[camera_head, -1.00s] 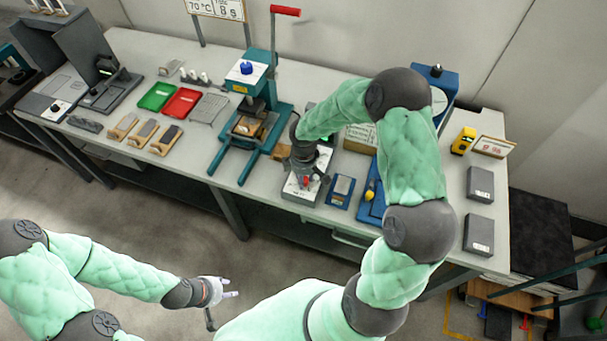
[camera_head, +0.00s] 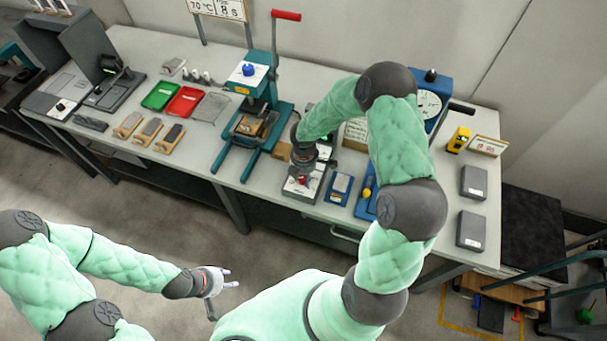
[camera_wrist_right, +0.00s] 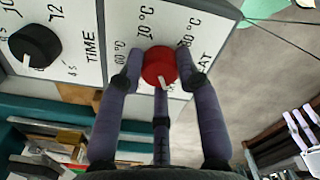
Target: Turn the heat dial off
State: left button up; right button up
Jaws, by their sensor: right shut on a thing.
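The red heat dial (camera_wrist_right: 159,66) sits on a white control panel (camera_wrist_right: 90,20) marked 60, 70 and 80 °C, with part of the word HEAT showing. Its white pointer mark faces the bottom of the right wrist view, away from the 70 °C mark. My right gripper (camera_wrist_right: 158,74) is shut on the dial, its fingers around the rim. In the head view the dial (camera_head: 303,181) shows as a small red spot below my right wrist, which hides much of the control box (camera_head: 300,192). My left gripper (camera_head: 222,281) is open and empty, away from the bench.
A black TIME dial (camera_wrist_right: 35,47) is on the same panel. A teal press (camera_head: 252,110) with a red-tipped lever stands left of my right gripper. A small blue tray (camera_head: 339,188) lies just right of the control box. The floor in front of the bench is clear.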

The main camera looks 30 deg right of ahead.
aim_at(303, 178)
dwell(0.5)
jog(key=o, duration=1.1)
jog(key=shift+o, duration=0.2)
notch_tip(303, 178, up, 12)
jog(key=shift+f, duration=0.1)
